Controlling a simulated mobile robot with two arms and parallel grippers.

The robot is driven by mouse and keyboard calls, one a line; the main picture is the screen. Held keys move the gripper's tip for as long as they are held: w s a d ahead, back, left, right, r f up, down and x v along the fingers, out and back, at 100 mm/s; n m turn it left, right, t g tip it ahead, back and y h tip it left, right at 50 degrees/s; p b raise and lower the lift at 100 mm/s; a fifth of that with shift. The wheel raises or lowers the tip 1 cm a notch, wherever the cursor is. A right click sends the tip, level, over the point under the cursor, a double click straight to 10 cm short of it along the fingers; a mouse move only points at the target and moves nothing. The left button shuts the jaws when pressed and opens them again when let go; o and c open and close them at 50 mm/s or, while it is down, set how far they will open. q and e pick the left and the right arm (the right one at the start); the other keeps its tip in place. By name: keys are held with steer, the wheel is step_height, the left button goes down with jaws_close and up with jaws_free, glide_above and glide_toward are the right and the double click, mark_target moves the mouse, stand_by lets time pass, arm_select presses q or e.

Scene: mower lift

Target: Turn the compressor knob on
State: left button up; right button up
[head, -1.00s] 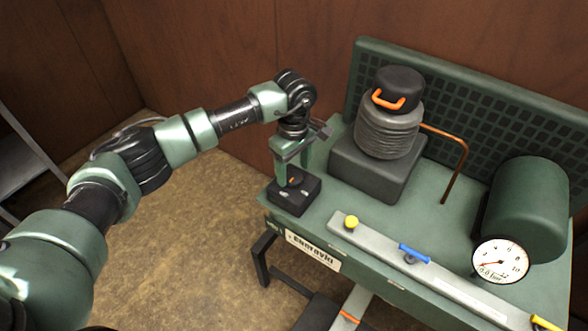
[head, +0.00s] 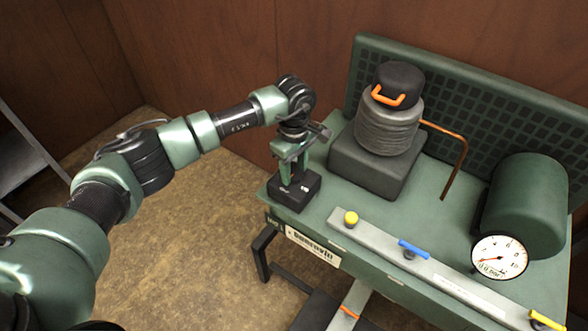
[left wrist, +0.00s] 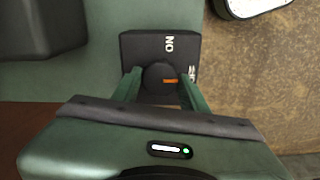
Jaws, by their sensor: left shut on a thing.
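The compressor knob (left wrist: 153,76) is a round dark knob with an orange mark, on a black switch box (head: 308,193) at the left end of the green bench. In the left wrist view the box (left wrist: 135,45) carries a white "ON" label above the knob and a second, partly hidden label to its right. The orange mark points right, towards that second label. My left gripper (head: 292,178) points down over the box, its fingers shut on the knob from both sides, as the left wrist view also shows (left wrist: 160,88). My right gripper is out of view.
A dark compressor unit (head: 388,130) with an orange handle stands behind the box. A copper pipe (head: 453,165), a green tank (head: 525,205) and a white gauge (head: 499,257) are to the right. A grey rail (head: 385,250) with yellow and blue valve handles runs along the front.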

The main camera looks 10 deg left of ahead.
arm_select(q)
steer(key=n+b, duration=0.3)
steer(key=shift+f, duration=0.2)
steer(key=n+b, duration=0.3)
steer(key=n, duration=0.2)
steer(key=n+b, duration=0.2)
steer(key=n, duration=0.3)
steer(key=shift+r+b, duration=0.1)
steer(key=shift+b, duration=0.3)
steer(key=shift+r+n+b, duration=0.1)
steer(key=shift+n+b, duration=0.6)
steer(key=shift+n, duration=1.4)
steer(key=o, duration=1.4)
